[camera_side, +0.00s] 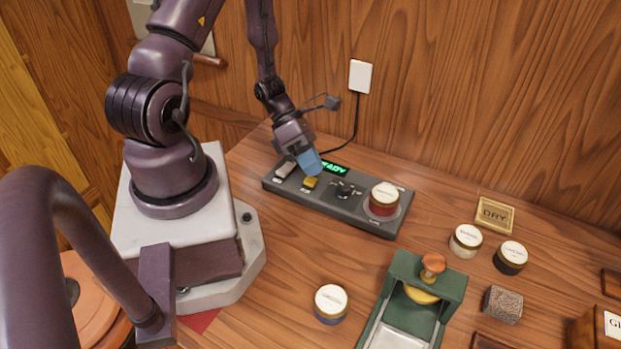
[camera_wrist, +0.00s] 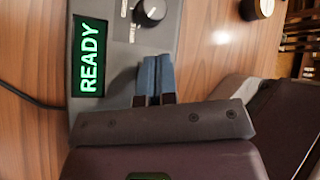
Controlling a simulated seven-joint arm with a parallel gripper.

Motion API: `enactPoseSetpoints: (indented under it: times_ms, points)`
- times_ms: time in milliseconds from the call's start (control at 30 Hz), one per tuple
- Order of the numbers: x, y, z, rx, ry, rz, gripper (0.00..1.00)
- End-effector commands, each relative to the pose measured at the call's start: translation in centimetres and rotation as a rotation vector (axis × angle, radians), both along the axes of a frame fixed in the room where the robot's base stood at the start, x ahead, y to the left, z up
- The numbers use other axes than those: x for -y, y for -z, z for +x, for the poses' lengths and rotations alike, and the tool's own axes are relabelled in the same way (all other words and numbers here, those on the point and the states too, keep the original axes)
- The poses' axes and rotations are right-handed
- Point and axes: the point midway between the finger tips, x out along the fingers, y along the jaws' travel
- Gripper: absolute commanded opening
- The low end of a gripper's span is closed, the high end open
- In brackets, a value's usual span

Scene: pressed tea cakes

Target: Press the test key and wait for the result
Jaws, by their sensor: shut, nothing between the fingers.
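A long dark grey device (camera_side: 350,213) lies near the wall. Its green display (camera_side: 335,168) reads READY, clearly so in the wrist view (camera_wrist: 90,54). A yellow key (camera_side: 309,183) and a pale key (camera_side: 285,169) sit at its left end; their labels are too small to read. My gripper (camera_side: 311,168) has blue fingertips, shut together and empty, just above and behind the yellow key. I cannot tell whether they touch it. The fingertips also show in the wrist view (camera_wrist: 154,72), where the keys are hidden behind my gripper.
A dark knob (camera_side: 343,188) and a red jar (camera_side: 384,200) on a round pad are on the device. A blue jar (camera_side: 331,303), green press (camera_side: 447,284), white jar (camera_side: 466,240), black jar (camera_side: 510,257) and DRY plaque (camera_side: 495,215) stand right of or nearer than it.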

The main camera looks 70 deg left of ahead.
Motion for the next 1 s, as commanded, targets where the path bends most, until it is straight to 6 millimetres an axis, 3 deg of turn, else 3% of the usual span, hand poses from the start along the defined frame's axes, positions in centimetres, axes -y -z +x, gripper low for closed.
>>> enactPoseSetpoints:
  times_ms: [1000]
  points:
    - [-0.01,1.01,-0.02,0.000,0.001,0.001,0.00]
